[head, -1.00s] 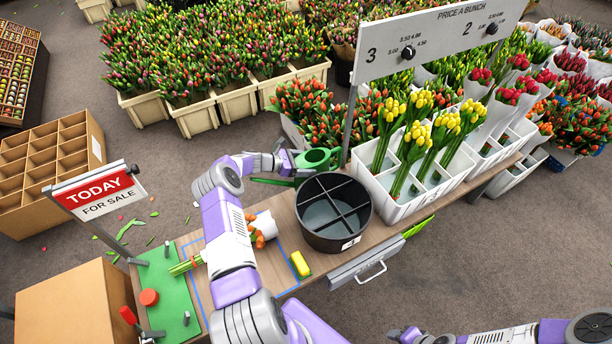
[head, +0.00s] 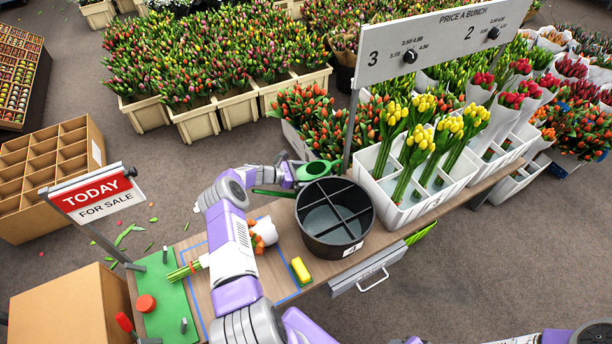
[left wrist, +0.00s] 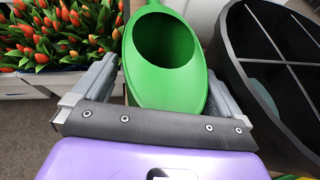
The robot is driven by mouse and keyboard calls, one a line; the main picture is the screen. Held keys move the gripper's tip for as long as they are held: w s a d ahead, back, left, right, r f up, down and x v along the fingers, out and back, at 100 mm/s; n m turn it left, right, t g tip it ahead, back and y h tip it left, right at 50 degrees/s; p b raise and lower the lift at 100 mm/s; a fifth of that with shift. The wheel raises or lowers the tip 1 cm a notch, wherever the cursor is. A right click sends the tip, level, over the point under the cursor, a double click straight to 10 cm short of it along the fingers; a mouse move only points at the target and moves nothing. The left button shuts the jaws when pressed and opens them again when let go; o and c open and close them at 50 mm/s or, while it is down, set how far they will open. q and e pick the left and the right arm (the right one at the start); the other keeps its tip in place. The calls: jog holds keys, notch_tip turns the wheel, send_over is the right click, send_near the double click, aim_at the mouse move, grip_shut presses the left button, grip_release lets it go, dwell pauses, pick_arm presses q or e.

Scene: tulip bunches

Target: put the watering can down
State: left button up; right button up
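The green watering can (head: 316,170) is at the back edge of the wooden bench, just behind the black divided bucket (head: 364,221). Its round opening faces up, and a green part points left past my gripper. My left gripper (head: 291,174) reaches in from the left and is shut on the can. In the left wrist view the can (left wrist: 165,60) sits between the two fingers (left wrist: 158,90), with the bucket (left wrist: 235,60) close on the right. The can's underside is hidden, so I cannot tell whether it touches the bench. My right gripper is not in view.
A white crate (head: 405,212) of yellow tulips stands right of the bucket. A wrapped orange bunch (head: 262,236) and a yellow block (head: 300,270) lie on the bench (head: 283,215). A green mat (head: 165,290) and TODAY sign (head: 97,193) are at the left.

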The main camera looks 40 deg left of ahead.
pick_arm(q)
jog(key=shift+r, duration=0.1)
jog(key=shift+s+a+r+p, duration=0.2)
jog(key=shift+s+r+p, duration=0.05)
jog(key=shift+p, duration=0.1)
jog(key=p+v, duration=0.2)
jog(key=v, duration=0.9)
jog(key=shift+s+p, duration=0.15)
jog(key=shift+p, duration=0.15)
jog(key=shift+r, duration=0.1)
